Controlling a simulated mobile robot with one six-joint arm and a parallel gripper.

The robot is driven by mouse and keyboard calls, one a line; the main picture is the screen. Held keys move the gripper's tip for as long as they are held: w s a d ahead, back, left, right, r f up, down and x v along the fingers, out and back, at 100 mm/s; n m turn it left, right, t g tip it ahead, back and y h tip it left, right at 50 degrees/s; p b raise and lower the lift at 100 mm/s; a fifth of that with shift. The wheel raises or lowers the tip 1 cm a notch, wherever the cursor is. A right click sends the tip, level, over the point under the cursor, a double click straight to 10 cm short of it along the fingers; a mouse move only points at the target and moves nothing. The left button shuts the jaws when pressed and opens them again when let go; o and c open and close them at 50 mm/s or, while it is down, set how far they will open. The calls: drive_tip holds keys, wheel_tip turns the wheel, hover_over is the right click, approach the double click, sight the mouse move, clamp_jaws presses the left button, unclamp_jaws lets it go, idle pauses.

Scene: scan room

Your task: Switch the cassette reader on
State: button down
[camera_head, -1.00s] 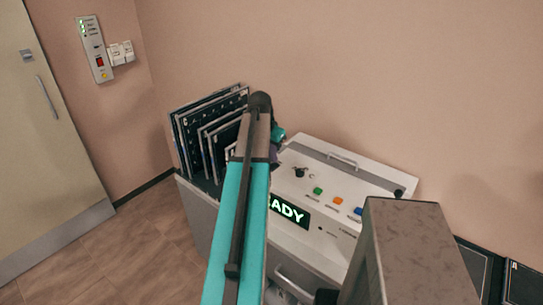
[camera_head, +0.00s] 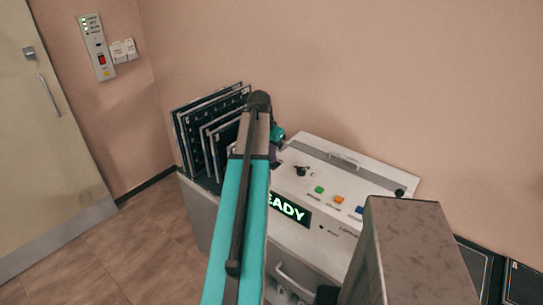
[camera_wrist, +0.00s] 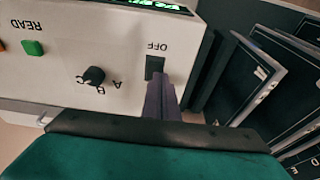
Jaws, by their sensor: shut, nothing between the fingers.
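The cassette reader (camera_head: 345,178) is a white, sloped-top unit against the wall. Its display (camera_head: 289,209) is lit green, with the end of READY showing beside my arm. In the wrist view, a dark switch (camera_wrist: 154,66) sits on the panel (camera_wrist: 120,55), beside the printed word OFF. My gripper (camera_wrist: 158,82) is shut and empty, its purple fingers reaching to the edge of that switch. I cannot tell whether they press it. In the head view my arm covers the reader's left end and hides the switch.
A knob (camera_wrist: 94,75) and a green READ button (camera_wrist: 32,48) are beside the switch. Several dark cassettes (camera_wrist: 252,75) stand upright close to my fingers. An orange button (camera_head: 339,199) and a blue one are farther along. A wall panel (camera_head: 96,45) is by the door.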

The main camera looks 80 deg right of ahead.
drive_tip(key=shift+r, duration=0.1)
drive_tip(key=shift+s+d+r+p, duration=0.1)
drive_tip(key=shift+d+r+p, duration=0.1)
drive_tip(key=shift+r+p, duration=0.7)
drive_tip(key=shift+s+d+r+p, duration=0.15)
drive_tip(key=shift+r+p, duration=0.3)
drive_tip(key=shift+r, duration=0.75)
drive_tip(key=shift+r+b, duration=0.45)
drive_tip(key=shift+r, duration=0.15)
drive_tip(key=s+d+b+v, duration=0.1)
drive_tip(key=b+v, duration=0.1)
drive_tip(key=v, duration=0.6)
drive_tip(key=shift+w+r, duration=0.25)
drive_tip(key=shift+w, duration=0.05)
